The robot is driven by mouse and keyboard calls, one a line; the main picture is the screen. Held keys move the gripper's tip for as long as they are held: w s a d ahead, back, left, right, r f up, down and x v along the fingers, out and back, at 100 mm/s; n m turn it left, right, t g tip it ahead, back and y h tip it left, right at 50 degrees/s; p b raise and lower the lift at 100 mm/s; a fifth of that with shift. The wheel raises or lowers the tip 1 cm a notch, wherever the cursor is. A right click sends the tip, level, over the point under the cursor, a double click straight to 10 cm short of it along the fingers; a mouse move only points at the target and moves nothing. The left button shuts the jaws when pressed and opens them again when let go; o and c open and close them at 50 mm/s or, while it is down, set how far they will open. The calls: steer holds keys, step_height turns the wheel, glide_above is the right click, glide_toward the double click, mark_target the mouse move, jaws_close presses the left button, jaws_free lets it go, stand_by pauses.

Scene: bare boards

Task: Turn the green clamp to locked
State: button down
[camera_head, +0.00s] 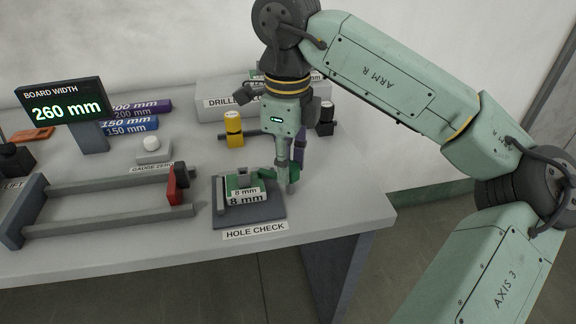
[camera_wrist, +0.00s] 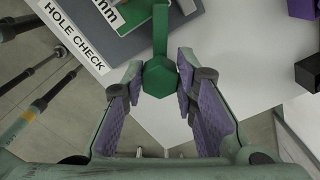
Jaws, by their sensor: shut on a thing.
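The green clamp shows in the wrist view as a hexagonal green knob (camera_wrist: 160,78) with a straight green bar running up from it toward the dark hole-check plate. My gripper (camera_head: 285,186) points down at the plate's right side. In the wrist view, my gripper (camera_wrist: 160,80) has its purple-padded fingers on either side of the knob, shut on it. The fingers hide much of the knob in the head view.
A "HOLE CHECK" label (camera_head: 255,231) lies at the table's front edge. A grey gauge frame with a red block (camera_head: 174,190) stands left. Bare table lies right of the plate.

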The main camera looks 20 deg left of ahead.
steer(key=n+b, duration=0.1)
steer(key=n, duration=0.5)
steer(key=shift+s, duration=0.15)
steer(key=shift+n, duration=0.3)
steer(key=c, duration=1.3)
jaws_free()
steer(key=shift+r, duration=0.1)
step_height(320, 180, up, 12)
steer(key=shift+f, duration=0.1)
